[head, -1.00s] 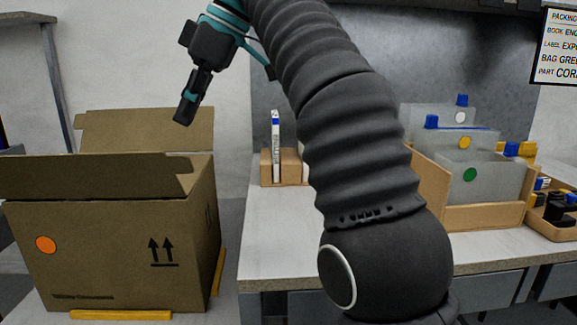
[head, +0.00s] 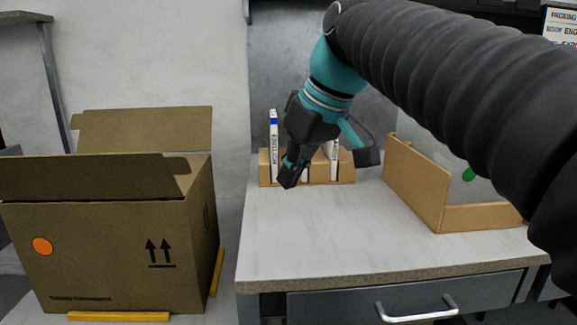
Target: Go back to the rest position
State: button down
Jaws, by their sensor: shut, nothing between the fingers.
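My gripper (head: 288,180) is shut and empty. It points down and to the left above the grey worktop (head: 330,240), in front of the wooden book holder (head: 345,172) as seen from the head camera. It hides part of the holder and the books in it. My arm reaches in from the right side of the picture.
An open cardboard box (head: 120,250) with an orange dot stands at the left, its flaps raised. A wooden bin (head: 480,217) with a translucent container (head: 430,150) is at the right, partly hidden by my arm. The front middle of the worktop is clear.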

jog(key=s+d+f+m+h, duration=0.1)
jog(key=s+d+f, duration=0.3)
jog(key=f, duration=0.4)
jog(key=s+d+f+m+t+h, duration=0.1)
jog(key=s+d+f+m, duration=0.3)
jog(key=f, duration=0.5)
jog(key=s+d+f+m+t+h, duration=0.1)
jog(key=s+d+f+m+h, duration=0.1)
jog(key=s+d+f, duration=0.4)
notch_tip(320, 180, down, 3)
jog(key=shift+s+d+r+m, duration=0.15)
jog(key=shift+s+d+m, duration=0.05)
jog(key=shift+d+m, duration=0.5)
